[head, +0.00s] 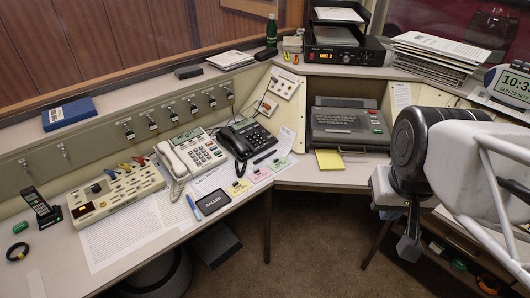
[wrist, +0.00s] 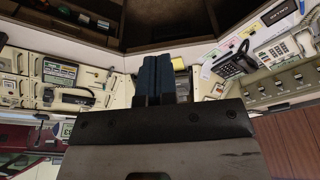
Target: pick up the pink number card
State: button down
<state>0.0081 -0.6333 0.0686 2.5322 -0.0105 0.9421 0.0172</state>
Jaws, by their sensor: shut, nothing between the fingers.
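The pink number card (head: 260,175) lies flat near the front edge of the left desk, between a yellow card (head: 238,188) and a pale green card (head: 281,163). A small dark object sits on it. My gripper (head: 408,248) hangs at the right in the head view, out over the floor in front of the console, well to the right of the card. In the wrist view its dark blue fingers (wrist: 156,78) are together with nothing between them.
A black phone (head: 247,137) stands just behind the cards. A pen lies near it. A black "CALLED" sign (head: 213,205) and a blue marker (head: 193,207) lie left of them. A yellow notepad (head: 330,160) and a typewriter-like machine (head: 348,126) are to the right.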

jog(key=c, duration=1.1)
grip_release()
jog(key=shift+w, duration=0.1)
jog(key=w+a+f+m, duration=0.2)
jog(key=w+a, duration=0.2)
jog(key=w, duration=0.5)
jog(key=w+a+f+m+g, duration=0.15)
jog(key=w+a, duration=0.25)
jog(key=w, duration=0.6)
jog(key=w+a+f+m, duration=0.15)
jog(key=w+a, duration=0.25)
jog(key=w, duration=0.5)
jog(key=w+a+f+m, duration=0.1)
jog(key=w+a+f, duration=0.4)
jog(key=f, duration=0.2)
jog(key=w+a+f+m, duration=0.1)
jog(key=w+a+f, duration=0.5)
jog(key=f, duration=0.2)
jog(key=w+a+f+m+g, duration=0.1)
jog(key=w+a+f+m, duration=0.1)
jog(key=w+a+f, duration=0.3)
jog(key=shift+w+a+f, duration=0.15)
jog(key=shift+w+f, duration=0.15)
jog(key=shift+f, duration=0.3)
jog(key=shift+w+a+f, duration=0.15)
jog(key=shift+w+f, duration=0.1)
jog(key=shift+f, duration=0.3)
jog(key=shift+w+a+f, duration=0.2)
jog(key=shift+a+f, duration=0.15)
jog(key=shift+f, duration=0.15)
